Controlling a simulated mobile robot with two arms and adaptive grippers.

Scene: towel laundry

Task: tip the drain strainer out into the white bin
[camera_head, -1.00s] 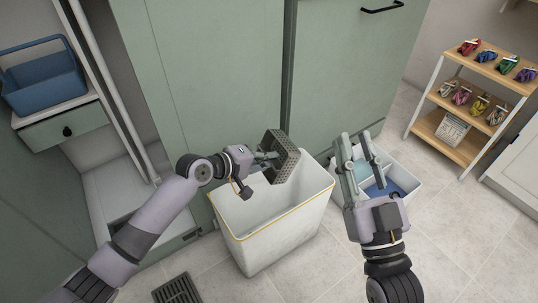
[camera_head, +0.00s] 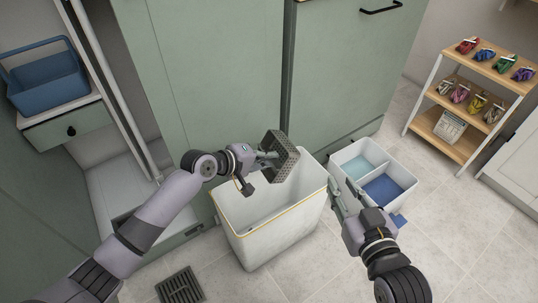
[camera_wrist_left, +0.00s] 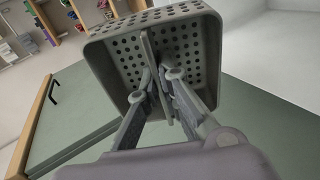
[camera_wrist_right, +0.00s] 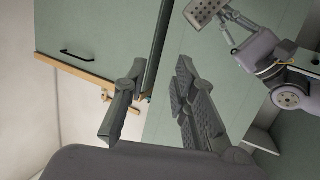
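The drain strainer (camera_head: 281,156) is a grey square basket with many holes. My left gripper (camera_head: 262,160) is shut on a thin upright piece inside it, seen close in the left wrist view (camera_wrist_left: 162,85). The strainer is tipped on its side above the back rim of the white bin (camera_head: 268,245), apart from it. Its inside faces my left gripper, and I see no debris in it. The bin stands open on the floor, with part of its inside visible. My right gripper (camera_head: 336,192) is empty beside the bin's right wall; its fingers are apart in the right wrist view (camera_wrist_right: 158,105).
A white divided box (camera_head: 358,160) with teal and blue compartments stands right of the bin. A floor drain grate (camera_head: 180,287) lies in front. Green cabinets (camera_head: 215,80) rise behind. A wooden shelf (camera_head: 462,150) stands right; a blue basket (camera_head: 48,82) sits left.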

